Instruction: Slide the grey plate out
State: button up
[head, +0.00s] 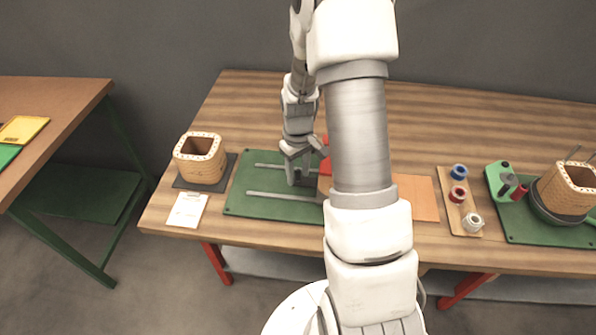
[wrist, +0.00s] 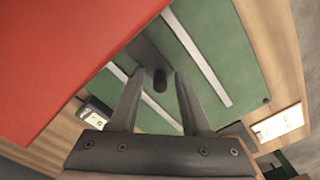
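The grey plate (wrist: 143,50) shows in the wrist view as a dark strip between two pale rails on a green board (wrist: 215,45). A dark upright knob (wrist: 160,81) stands at its near end. Its far part is hidden by a large red block (wrist: 70,50). My gripper (wrist: 158,74) is open, with one finger on each side of the knob; I cannot tell whether they touch it. In the head view my gripper (head: 292,178) points down over the green board (head: 243,190), left of the red part (head: 325,166), much of which my arm hides.
A wooden coil block (head: 202,165) on a dark mat and a white card (head: 187,209) stand left of the board. An orange sheet (head: 417,197), a wooden strip with spools (head: 447,190) and another coil (head: 567,192) stand right. The back of the table is clear.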

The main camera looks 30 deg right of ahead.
grip_shut()
dwell(1.2)
